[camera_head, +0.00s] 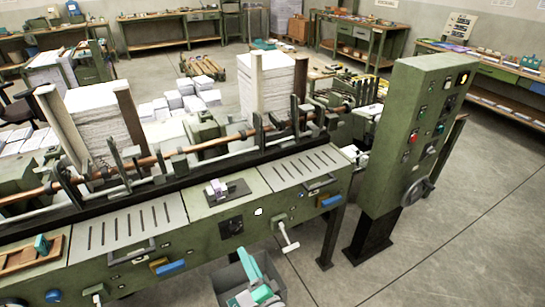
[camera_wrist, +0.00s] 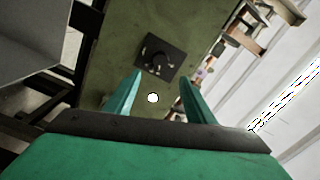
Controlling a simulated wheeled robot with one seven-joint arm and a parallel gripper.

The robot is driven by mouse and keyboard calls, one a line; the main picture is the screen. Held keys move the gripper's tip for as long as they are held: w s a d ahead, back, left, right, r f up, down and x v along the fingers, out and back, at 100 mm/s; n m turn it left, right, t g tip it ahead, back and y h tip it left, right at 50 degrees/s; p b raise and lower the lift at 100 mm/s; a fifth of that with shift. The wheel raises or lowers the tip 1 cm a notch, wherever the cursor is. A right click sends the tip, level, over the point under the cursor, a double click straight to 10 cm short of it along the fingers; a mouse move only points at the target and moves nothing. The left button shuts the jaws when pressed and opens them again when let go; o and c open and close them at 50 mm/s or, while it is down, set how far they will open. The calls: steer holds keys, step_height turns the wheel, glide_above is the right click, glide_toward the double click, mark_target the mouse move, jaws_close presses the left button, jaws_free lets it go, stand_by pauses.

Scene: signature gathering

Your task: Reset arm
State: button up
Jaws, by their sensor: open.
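My gripper (camera_head: 250,270) shows at the bottom centre of the head view, low in front of the green machine (camera_head: 200,235). In the wrist view, the two teal fingers of my gripper (camera_wrist: 161,82) stand apart with nothing held between them. Beyond them is the machine's green front panel (camera_wrist: 115,55) with a black square plate and knob (camera_wrist: 156,56). A small white round spot (camera_wrist: 152,98) shows between the fingers; it also shows on the panel in the head view (camera_head: 258,211).
A lever with a pale handle (camera_head: 287,236) sticks out of the machine's front. A tall control cabinet (camera_head: 405,130) with a handwheel (camera_head: 418,191) stands at the right. Paper stacks (camera_head: 268,85) stand behind the rail. The floor at the lower right (camera_head: 440,260) is clear.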

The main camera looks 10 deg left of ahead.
steer(key=s+d+f+n+h, duration=0.1)
steer(key=s+d+f+h, duration=0.35)
steer(key=s, duration=0.55)
steer(key=s+d+f+h, duration=0.35)
steer(key=s+d, duration=0.25)
steer(key=s, duration=0.4)
steer(key=s+d+r+n+h, duration=0.1)
steer(key=s+r+n, duration=0.2)
steer(key=s+r, duration=0.2)
steer(key=s+d+r+n+h, duration=0.1)
steer(key=s+d+r+n, duration=0.1)
steer(key=s+r, duration=0.4)
steer(key=s+n, duration=0.1)
steer(key=s, duration=0.4)
steer(key=shift+s+r, duration=0.15)
steer(key=shift+s, duration=0.2)
